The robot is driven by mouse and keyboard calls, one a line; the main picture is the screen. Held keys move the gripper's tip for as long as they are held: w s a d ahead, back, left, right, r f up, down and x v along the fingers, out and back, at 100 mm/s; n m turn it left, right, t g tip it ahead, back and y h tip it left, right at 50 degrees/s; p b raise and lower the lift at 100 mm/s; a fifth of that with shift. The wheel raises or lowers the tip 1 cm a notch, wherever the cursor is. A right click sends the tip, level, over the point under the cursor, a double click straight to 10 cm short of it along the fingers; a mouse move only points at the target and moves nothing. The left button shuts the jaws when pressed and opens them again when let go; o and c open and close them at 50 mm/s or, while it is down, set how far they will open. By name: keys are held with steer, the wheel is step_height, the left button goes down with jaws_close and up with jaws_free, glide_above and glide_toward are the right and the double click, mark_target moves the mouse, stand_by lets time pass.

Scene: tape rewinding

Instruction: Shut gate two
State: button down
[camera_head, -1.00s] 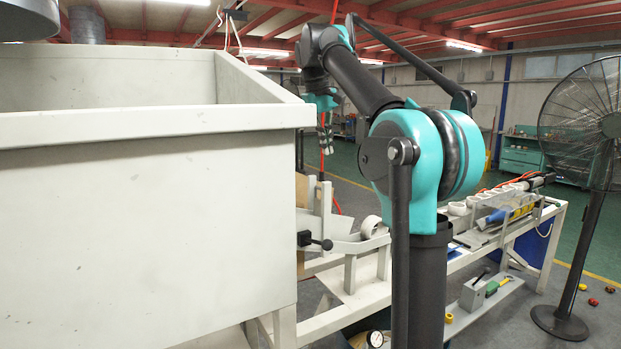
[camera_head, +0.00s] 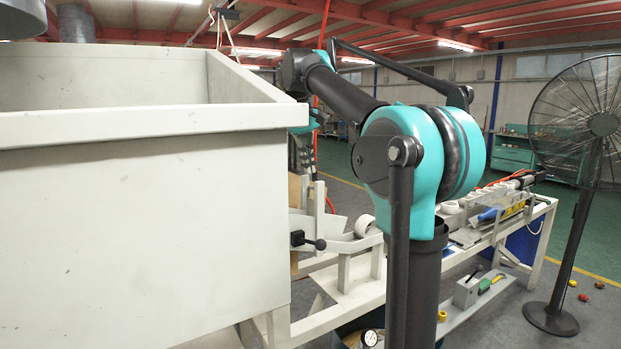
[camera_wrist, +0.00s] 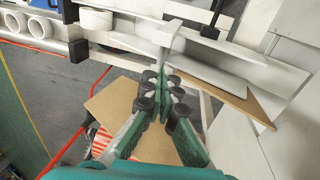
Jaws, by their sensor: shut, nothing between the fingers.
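My gripper (camera_wrist: 167,72) is shut and empty in the wrist view, its fingertips close to a white upright plate (camera_wrist: 167,32). I cannot tell whether they touch. In the head view my gripper (camera_head: 305,165) hangs beside the big bin's right edge, partly hidden by it. Below it is a white chute (camera_head: 335,226) with upright white plates (camera_head: 319,205) and a black-knobbed handle (camera_head: 308,241). A black handle (camera_wrist: 212,27) also shows right of the fingertips in the wrist view. No label shows which part is gate two.
A large white bin (camera_head: 140,220) fills the left. A white bench (camera_head: 500,240) with rolls and tools runs right, and a fan (camera_head: 590,130) stands beyond it. A white roll (camera_head: 364,226) rests on the chute. Brown boards (camera_wrist: 115,105) lie under my gripper.

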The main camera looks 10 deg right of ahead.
mark_target(312, 187)
steer(key=shift+w+d+f, duration=0.1)
steer(key=shift+d+f, duration=0.1)
steer(key=shift+f, duration=0.8)
steer(key=shift+w+d+f, duration=0.1)
steer(key=shift+d+f, duration=0.05)
steer(key=shift+f, duration=0.8)
steer(key=shift+f, duration=0.1)
steer(key=shift+f, duration=1.95)
steer(key=shift+s, duration=0.1)
